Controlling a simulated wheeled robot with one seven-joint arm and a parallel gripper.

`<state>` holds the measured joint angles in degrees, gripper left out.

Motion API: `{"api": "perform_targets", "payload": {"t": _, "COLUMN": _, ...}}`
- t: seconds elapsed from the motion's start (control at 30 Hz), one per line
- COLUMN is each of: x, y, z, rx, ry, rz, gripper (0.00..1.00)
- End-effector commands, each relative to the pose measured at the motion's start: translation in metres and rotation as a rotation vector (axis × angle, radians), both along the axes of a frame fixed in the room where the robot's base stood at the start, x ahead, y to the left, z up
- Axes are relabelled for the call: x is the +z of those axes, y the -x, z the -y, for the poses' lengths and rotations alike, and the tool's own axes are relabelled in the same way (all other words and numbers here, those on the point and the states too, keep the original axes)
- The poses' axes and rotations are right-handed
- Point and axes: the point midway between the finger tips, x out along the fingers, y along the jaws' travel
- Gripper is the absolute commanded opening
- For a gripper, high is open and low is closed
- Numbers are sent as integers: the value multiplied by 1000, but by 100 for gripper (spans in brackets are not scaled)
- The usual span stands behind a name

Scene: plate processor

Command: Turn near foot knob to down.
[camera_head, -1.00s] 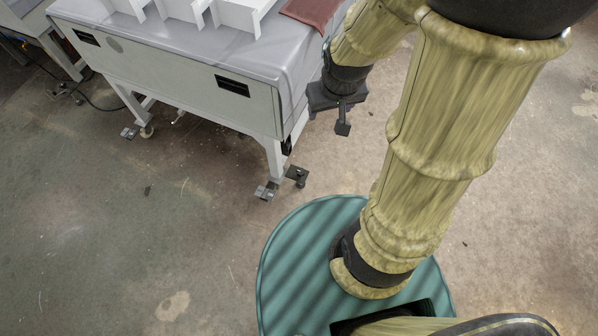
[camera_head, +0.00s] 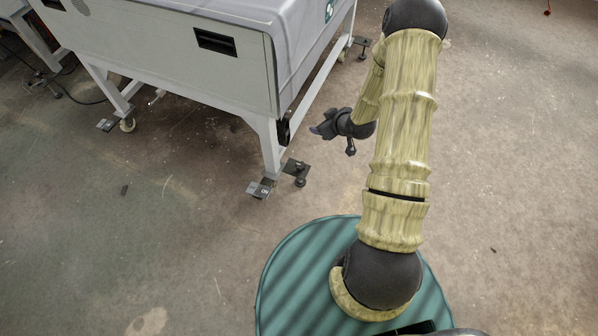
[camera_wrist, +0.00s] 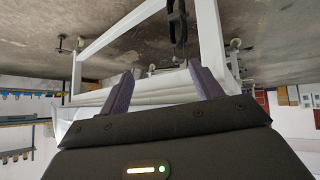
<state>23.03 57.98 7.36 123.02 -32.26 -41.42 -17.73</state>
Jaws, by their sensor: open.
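The near foot (camera_head: 261,189) is at the bottom of the grey machine's closest leg, on the floor in the head view. A dark knob (camera_head: 299,181) stands beside it on a black bracket (camera_head: 294,167). My gripper (camera_head: 318,131) is above and to the right of this foot in the picture, beside the machine's leg, apart from the knob. In the wrist view its two purplish fingers are spread with nothing held between them (camera_wrist: 160,78). That view looks upside down at the machine's frame; which foot is the near one there I cannot tell.
The machine body (camera_head: 170,55) and its near leg (camera_head: 269,145) stand left of my gripper. Another foot with a caster (camera_head: 127,124) is at left, and a far foot (camera_head: 362,45) at the back. The floor to the right is clear.

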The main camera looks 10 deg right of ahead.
Motion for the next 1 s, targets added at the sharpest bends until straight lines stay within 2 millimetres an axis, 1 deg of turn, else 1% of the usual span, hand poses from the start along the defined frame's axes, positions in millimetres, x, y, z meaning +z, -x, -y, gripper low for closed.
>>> {"api": "perform_targets", "payload": {"t": 0.03, "x": -43, "y": 0, "z": 1, "rx": 8, "ry": -21, "rz": 23, "gripper": 64}}
{"api": "perform_targets", "payload": {"t": 0.07, "x": -58, "y": 0, "z": 1, "rx": 15, "ry": -33, "rz": 43, "gripper": 64}}
{"api": "perform_targets", "payload": {"t": 0.1, "x": -77, "y": -1, "z": 1, "rx": 22, "ry": -49, "rz": 70, "gripper": 64}}
{"api": "perform_targets", "payload": {"t": 0.17, "x": -105, "y": -1, "z": -1, "rx": 32, "ry": -74, "rz": 109, "gripper": 64}}
{"api": "perform_targets", "payload": {"t": 0.2, "x": -123, "y": -1, "z": -1, "rx": 36, "ry": -92, "rz": 137, "gripper": 64}}
{"api": "perform_targets", "payload": {"t": 0.27, "x": -151, "y": 1, "z": -2, "rx": 41, "ry": -117, "rz": 179, "gripper": 64}}
{"api": "perform_targets", "payload": {"t": 0.3, "x": -169, "y": 3, "z": -3, "rx": 42, "ry": -135, "rz": 206, "gripper": 64}}
{"api": "perform_targets", "payload": {"t": 0.37, "x": -194, "y": 6, "z": -4, "rx": 40, "ry": -161, "rz": 252, "gripper": 64}}
{"api": "perform_targets", "payload": {"t": 0.4, "x": -212, "y": 9, "z": -5, "rx": 37, "ry": -179, "rz": 282, "gripper": 64}}
{"api": "perform_targets", "payload": {"t": 0.47, "x": -236, "y": 13, "z": -7, "rx": 30, "ry": -207, "rz": 328, "gripper": 64}}
{"api": "perform_targets", "payload": {"t": 0.5, "x": -253, "y": 17, "z": -8, "rx": 25, "ry": -225, "rz": 359, "gripper": 64}}
{"api": "perform_targets", "payload": {"t": 0.57, "x": -276, "y": 23, "z": -9, "rx": 12, "ry": -251, "rz": 407, "gripper": 64}}
{"api": "perform_targets", "payload": {"t": 0.6, "x": -292, "y": 27, "z": -10, "rx": 1, "ry": -268, "rz": 439, "gripper": 64}}
{"api": "perform_targets", "payload": {"t": 0.67, "x": -314, "y": 35, "z": -12, "rx": -17, "ry": -294, "rz": 489, "gripper": 64}}
{"api": "perform_targets", "payload": {"t": 0.7, "x": -329, "y": 40, "z": -13, "rx": -32, "ry": -311, "rz": 522, "gripper": 64}}
{"api": "perform_targets", "payload": {"t": 0.8, "x": -360, "y": 54, "z": -15, "rx": -70, "ry": -347, "rz": 602, "gripper": 64}}
{"api": "perform_targets", "payload": {"t": 0.9, "x": -379, "y": 65, "z": -17, "rx": -105, "ry": -372, "rz": 665, "gripper": 64}}
{"api": "perform_targets", "payload": {"t": 1.0, "x": -386, "y": 71, "z": -17, "rx": -124, "ry": -385, "rz": 702, "gripper": 64}}
